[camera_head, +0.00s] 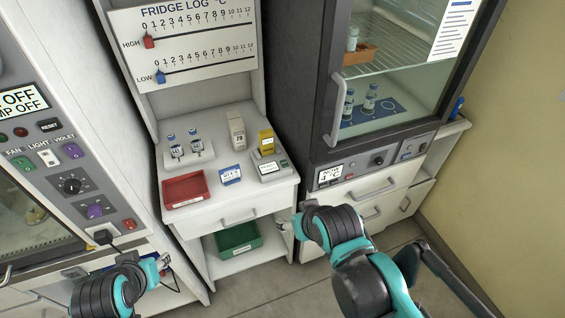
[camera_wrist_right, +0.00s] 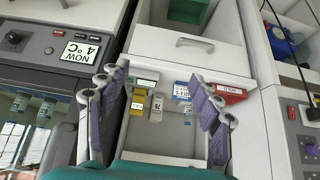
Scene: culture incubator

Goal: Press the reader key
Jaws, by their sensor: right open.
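The reader (camera_head: 269,169) is a small light-grey device with a pale screen and a dark green-tinted part. It lies on the right front of the white bench top, in front of a yellow box (camera_head: 266,141). My right gripper (camera_wrist_right: 159,74) is open and empty, with purple-padded fingers spread on either side of the bench items. In the head view it (camera_head: 283,228) is near the drawer front, below the reader and apart from it. My left gripper (camera_head: 164,263) is at lower left; its jaws are unclear.
A red tray (camera_head: 185,190), a blue-and-white label card (camera_head: 230,175), a grey-white box (camera_head: 236,130) and a vial rack (camera_head: 188,155) share the bench top. A green bin (camera_head: 238,238) sits below the drawer. The dark fridge (camera_head: 330,130) stands close on the right.

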